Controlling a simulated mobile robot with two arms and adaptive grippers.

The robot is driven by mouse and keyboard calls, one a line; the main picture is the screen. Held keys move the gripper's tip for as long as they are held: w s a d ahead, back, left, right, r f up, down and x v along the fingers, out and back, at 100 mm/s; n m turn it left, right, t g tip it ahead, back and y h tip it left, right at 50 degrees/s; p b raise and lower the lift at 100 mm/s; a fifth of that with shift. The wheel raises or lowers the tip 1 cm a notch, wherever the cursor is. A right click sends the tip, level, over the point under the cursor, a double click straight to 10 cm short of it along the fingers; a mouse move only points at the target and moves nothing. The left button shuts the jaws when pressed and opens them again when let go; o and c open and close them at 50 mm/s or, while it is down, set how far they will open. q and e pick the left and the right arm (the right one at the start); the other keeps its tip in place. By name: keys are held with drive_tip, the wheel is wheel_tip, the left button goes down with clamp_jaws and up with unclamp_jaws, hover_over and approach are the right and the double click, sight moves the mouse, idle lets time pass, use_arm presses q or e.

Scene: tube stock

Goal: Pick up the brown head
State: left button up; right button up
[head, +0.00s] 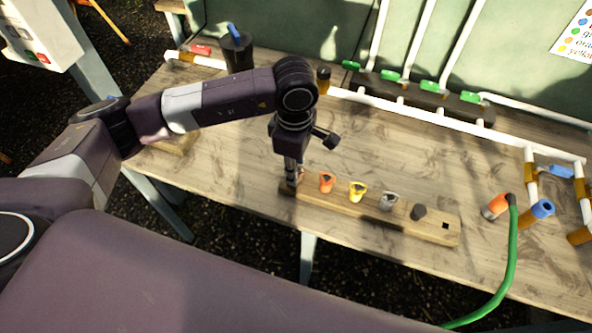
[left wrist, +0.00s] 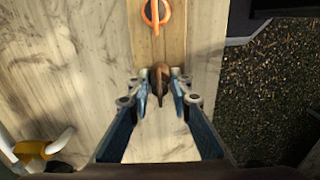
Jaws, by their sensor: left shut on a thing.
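The brown head (left wrist: 160,80) sits between the fingertips of my left gripper (left wrist: 160,86) in the left wrist view, at the end of the wooden strip. My left gripper (head: 293,180) is shut on it and points down at the strip's left end in the head view. There the brown head (head: 300,174) is mostly hidden by the fingers. I cannot tell whether it is seated in the strip or lifted. My right gripper is not in view.
The wooden strip (head: 435,230) also holds an orange head (head: 327,182), a yellow head (head: 357,191), a grey head (head: 389,201) and a dark head (head: 418,211). White pipes with green valves (head: 429,86) run behind. A green hose (head: 514,250) hangs at right. A dark cup (head: 237,50) stands back left.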

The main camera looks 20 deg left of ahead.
use_arm(q)
drive_tip(key=shift+r, duration=0.1)
wheel_tip(320, 180, up, 20)
drive_tip(key=b, duration=0.3)
drive_tip(key=shift+b, duration=0.3)
drive_tip(key=shift+r+p, duration=1.85)
drive_tip(key=shift+r, duration=0.55)
